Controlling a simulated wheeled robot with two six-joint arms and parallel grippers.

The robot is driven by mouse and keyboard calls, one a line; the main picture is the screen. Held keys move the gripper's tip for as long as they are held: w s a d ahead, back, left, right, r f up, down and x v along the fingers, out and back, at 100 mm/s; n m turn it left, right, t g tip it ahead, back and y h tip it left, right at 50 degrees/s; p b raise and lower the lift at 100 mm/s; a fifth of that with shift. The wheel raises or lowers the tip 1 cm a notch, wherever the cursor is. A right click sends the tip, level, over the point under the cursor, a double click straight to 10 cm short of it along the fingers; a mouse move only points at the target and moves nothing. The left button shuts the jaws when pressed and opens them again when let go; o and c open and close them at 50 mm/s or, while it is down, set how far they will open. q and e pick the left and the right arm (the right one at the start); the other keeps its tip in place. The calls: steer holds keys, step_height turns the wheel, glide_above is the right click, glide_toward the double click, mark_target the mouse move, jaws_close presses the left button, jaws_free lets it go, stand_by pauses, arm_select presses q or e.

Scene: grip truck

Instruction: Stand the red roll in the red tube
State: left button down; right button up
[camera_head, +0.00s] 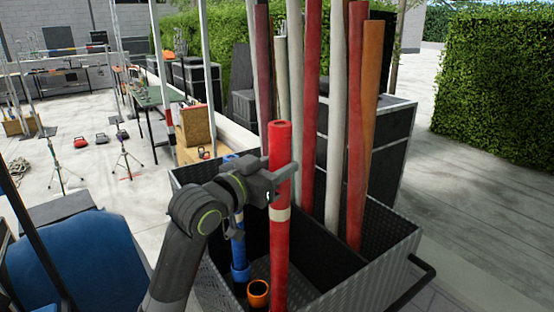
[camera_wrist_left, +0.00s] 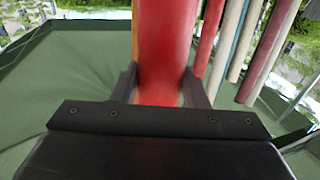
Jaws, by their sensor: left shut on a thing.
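The red roll (camera_head: 279,245) stands upright over the dark metal bin (camera_head: 355,285), with a pale band around its middle. My left gripper (camera_head: 277,183) is shut on it above that band. In the left wrist view the red roll (camera_wrist_left: 166,40) runs between the two dark fingers of the gripper (camera_wrist_left: 160,88). The roll's lower end is at the bottom of the head view, right of an orange tube (camera_head: 258,290). I cannot make out a red tube or tell whether the roll is in one. My right gripper is out of view.
A blue tube (camera_head: 239,268) stands in the bin, left of the roll. Several tall rolls stand at the back, among them a red one (camera_head: 310,110), a white one (camera_head: 336,130) and an orange one (camera_head: 364,130). The bin's walls enclose them.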

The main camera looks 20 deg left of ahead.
arm_select(q)
steer(key=shift+f, duration=1.25)
steer(key=b, duration=0.6)
glide_above(273, 233)
steer(key=w, duration=0.1)
steer(key=shift+d+f, duration=0.15)
steer(key=shift+f, duration=1.65)
steer(key=shift+d+f, duration=0.1)
steer(key=shift+f, duration=1.7)
steer(key=shift+w+f+b, duration=0.1)
steer(key=shift+f+b, duration=1.75)
steer(key=shift+f, duration=1.5)
steer(key=c, duration=0.7)
jaws_free()
steer(key=shift+c, duration=0.2)
